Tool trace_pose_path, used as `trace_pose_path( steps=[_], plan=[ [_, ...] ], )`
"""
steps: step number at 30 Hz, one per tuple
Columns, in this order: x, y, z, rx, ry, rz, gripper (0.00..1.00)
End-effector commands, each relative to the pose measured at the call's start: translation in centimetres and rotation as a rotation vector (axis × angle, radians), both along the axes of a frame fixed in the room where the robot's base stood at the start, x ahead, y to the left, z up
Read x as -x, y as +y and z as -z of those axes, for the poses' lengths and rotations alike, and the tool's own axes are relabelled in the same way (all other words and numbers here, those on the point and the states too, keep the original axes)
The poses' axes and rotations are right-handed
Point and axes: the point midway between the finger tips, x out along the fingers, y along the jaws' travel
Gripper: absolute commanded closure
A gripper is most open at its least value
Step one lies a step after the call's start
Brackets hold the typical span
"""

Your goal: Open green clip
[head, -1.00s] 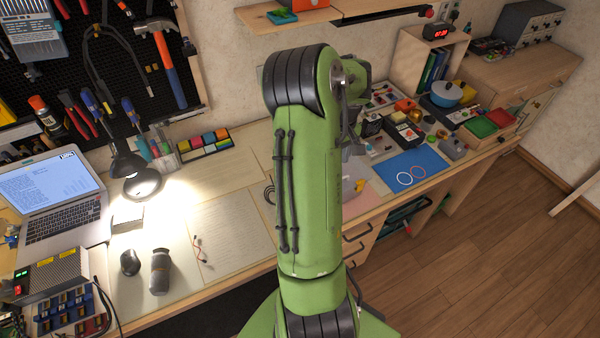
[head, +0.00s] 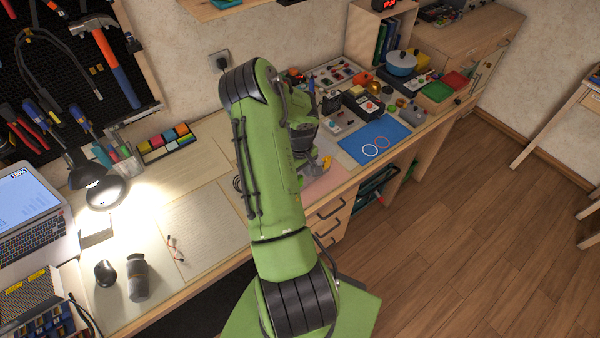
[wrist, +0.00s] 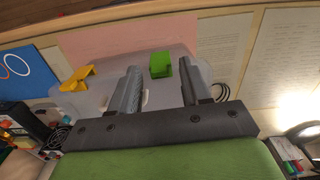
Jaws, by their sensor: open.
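The green clip (wrist: 161,64) shows in the wrist view on a pale grey surface, just past my gripper's fingertips and between the lines of the two fingers, nearer the left one. A yellow clip (wrist: 78,77) lies to its left on the same surface. My gripper (wrist: 158,75) is open and empty, its two dark fingers apart. I cannot tell how far above the surface the fingers are. In the head view my green arm hides the green clip, and a yellow piece (head: 327,162) shows beside the arm's end.
A pink mat (wrist: 115,42) lies beyond the clips. A blue mat with two rings (head: 374,139) is to the right on the bench. A lamp (head: 95,180), a laptop (head: 35,215) and a dark bottle (head: 138,278) stand at the left. Several boxes and devices crowd the bench's far right.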

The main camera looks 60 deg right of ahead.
Motion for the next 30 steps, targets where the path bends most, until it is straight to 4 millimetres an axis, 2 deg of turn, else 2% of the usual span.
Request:
trace_pose_path(
  steps=[4,5,12,14,23,30],
  plan=[
    [0.0,0.0,0.0,0.000,0.000,0.000,0.53],
    [0.0,0.0,0.0,0.000,0.000,0.000,0.56],
    [0.0,0.0,-0.1,0.000,0.000,0.000,0.93],
    [0.0,0.0,-0.1,0.000,0.000,0.000,1.00],
    [0.2,0.1,0.1,0.009,-0.023,0.001,1.00],
    [1.1,0.4,0.6,0.059,-0.133,0.007,1.00]
  ],
)
